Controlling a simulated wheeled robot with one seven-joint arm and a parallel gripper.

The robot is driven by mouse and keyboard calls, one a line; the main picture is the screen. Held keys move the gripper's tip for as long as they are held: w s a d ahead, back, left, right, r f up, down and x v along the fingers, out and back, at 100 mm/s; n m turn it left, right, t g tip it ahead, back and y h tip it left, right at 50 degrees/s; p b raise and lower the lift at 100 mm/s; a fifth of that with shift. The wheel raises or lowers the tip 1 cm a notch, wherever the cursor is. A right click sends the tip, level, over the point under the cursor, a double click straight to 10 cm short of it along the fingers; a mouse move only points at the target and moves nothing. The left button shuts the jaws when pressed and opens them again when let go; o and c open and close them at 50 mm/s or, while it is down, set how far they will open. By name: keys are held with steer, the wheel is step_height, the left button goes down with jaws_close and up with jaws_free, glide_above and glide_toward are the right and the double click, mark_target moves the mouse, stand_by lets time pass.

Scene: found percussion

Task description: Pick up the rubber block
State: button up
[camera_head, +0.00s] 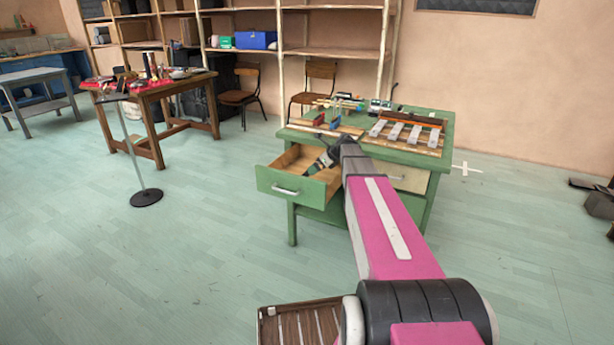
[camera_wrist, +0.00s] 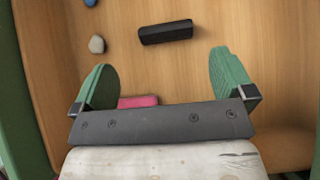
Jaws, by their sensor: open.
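My gripper (camera_head: 322,162) reaches down into the open drawer (camera_head: 272,181) of the green desk. In the wrist view my gripper (camera_wrist: 163,72) is open, its two green fingers apart and empty. A black oblong block (camera_wrist: 166,32) lies on the wooden drawer floor just beyond the fingertips, roughly centred between them and slightly tilted. A pink block (camera_wrist: 138,102) lies between the fingers, close to the gripper's dark crossbar, which partly hides it. I cannot tell from material alone which of the two is the rubber block. Neither block can be made out in the head view.
A grey pebble-like piece (camera_wrist: 97,44) and a blue piece (camera_wrist: 90,3) lie left in the drawer. The drawer's side wall (camera_wrist: 30,90) is close on the left. The desk top (camera_head: 440,120) holds metal bars and small tools. Open floor lies left of the desk.

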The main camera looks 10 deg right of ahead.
mark_target(306, 172)
steer(key=shift+x, duration=0.95)
steer(key=shift+w+x, duration=0.2)
steer(key=shift+x, duration=1.1)
steer(key=shift+w+x, duration=0.2)
steer(key=shift+x, duration=1.15)
steer(key=shift+d+r, duration=0.1)
steer(key=shift+r, duration=0.1)
steer(key=c, duration=0.9)
